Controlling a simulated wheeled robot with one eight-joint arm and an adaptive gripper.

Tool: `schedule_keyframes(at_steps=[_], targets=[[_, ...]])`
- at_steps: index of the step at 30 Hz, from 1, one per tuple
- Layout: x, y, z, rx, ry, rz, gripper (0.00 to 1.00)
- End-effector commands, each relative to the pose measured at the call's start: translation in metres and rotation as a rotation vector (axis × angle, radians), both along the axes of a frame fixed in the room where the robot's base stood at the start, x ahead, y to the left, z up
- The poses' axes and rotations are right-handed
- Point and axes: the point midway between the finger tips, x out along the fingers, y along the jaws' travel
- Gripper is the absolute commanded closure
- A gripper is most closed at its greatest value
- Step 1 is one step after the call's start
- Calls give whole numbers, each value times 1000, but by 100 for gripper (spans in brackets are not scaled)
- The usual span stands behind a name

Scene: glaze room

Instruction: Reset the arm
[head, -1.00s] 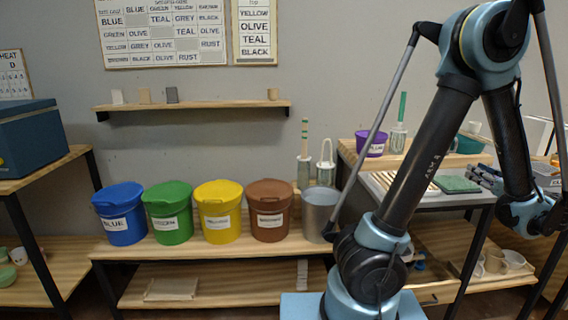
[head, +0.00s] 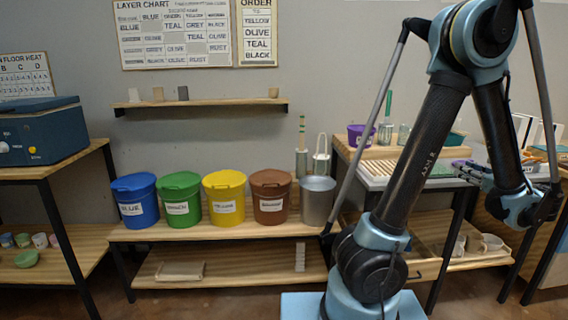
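My arm fills the right side of the head view, with its upright base at the bottom, a dark upper link rising to a blue joint, and a forearm coming down to a blue wrist. My gripper (head: 474,173) appears as a small grey shape left of the wrist, in front of the right-hand worktable. It is small and partly blends with the things behind it, so I cannot tell whether its fingers are open or shut. I see nothing clearly held in it.
Blue (head: 136,206), green (head: 179,204), yellow (head: 224,202) and brown (head: 270,200) lidded buckets and a metal pail (head: 317,205) stand on a low wooden bench (head: 240,232). A blue box (head: 40,135) sits on the left table. The right worktable (head: 395,180) lies behind my arm.

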Motion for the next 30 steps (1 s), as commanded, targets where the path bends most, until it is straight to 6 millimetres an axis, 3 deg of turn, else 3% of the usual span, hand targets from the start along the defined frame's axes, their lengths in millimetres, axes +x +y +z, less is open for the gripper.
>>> schedule_keyframes(at_steps=[11,14,21,30], targets=[[38,61,-1,-156,89,112,71],[52,90,-3,-228,123,168,71],[75,181,-15,-475,210,358,71],[67,287,-37,-812,264,632,71]])
